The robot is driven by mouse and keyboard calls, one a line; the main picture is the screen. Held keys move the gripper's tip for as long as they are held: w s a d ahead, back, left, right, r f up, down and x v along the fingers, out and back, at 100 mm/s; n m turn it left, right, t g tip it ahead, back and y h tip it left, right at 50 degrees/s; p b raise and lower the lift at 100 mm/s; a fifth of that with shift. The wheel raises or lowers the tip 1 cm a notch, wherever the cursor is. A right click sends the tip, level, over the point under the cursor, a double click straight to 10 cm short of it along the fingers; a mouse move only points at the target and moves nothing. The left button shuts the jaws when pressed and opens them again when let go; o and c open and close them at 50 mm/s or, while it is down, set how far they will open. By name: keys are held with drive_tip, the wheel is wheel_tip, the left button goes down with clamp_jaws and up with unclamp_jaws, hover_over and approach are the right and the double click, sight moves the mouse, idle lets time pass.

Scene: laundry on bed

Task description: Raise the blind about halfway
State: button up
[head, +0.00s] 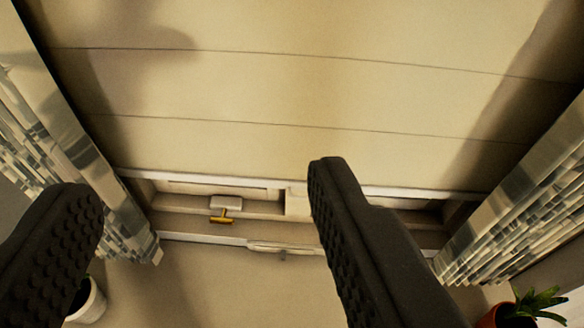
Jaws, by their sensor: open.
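The blind (270,95) is a cream panel with horizontal seams, filling the upper middle of the head view. Its pale bottom rail (230,184) hangs a little above the sill, with a strip of window frame showing below it. My gripper (202,178) is open and empty, its two dark padded fingers wide apart in the foreground. The right finger overlaps the blind's lower edge in the picture; I cannot tell whether it touches. A short pale bar (280,248) shows at the sill's front edge, between the fingers; I cannot tell what it belongs to.
Patterned curtains hang at the left (70,140) and right (530,190). A white pot (90,304) stands lower left, partly behind the left finger. A potted plant (535,303) stands lower right.

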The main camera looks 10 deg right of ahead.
drive_tip(key=shift+w+d+f, duration=0.1)
drive_tip(key=shift+w, duration=0.05)
drive_tip(key=c, duration=0.5)
drive_tip(key=w+d+f+n+h+b, duration=0.1)
drive_tip(key=w+f, duration=0.2)
drive_tip(key=w+d+f+n+t+h+b, duration=0.1)
drive_tip(key=w+d+f, duration=0.1)
drive_tip(key=w+f, duration=0.1)
drive_tip(key=w+d+f+n+t+h+b, duration=0.1)
drive_tip(key=w+d+f, duration=0.1)
drive_tip(key=w+f, duration=0.1)
drive_tip(key=shift+w+d+n+h, duration=0.3)
drive_tip(key=shift+w+h, duration=0.1)
drive_tip(key=shift+w, duration=0.3)
drive_tip(key=n+t+y+b, duration=0.2)
drive_tip(key=n+y+b, duration=0.55)
drive_tip(key=n, duration=0.95)
approach(303, 167)
drive_tip(key=shift+h, duration=0.35)
drive_tip(key=w+f, duration=0.1)
drive_tip(key=w+a+f, duration=0.1)
drive_tip(key=w+f, duration=0.1)
drive_tip(key=w+a+f, duration=0.1)
drive_tip(key=w, duration=0.1)
drive_tip(key=shift+f, duration=0.4)
clamp_jaws()
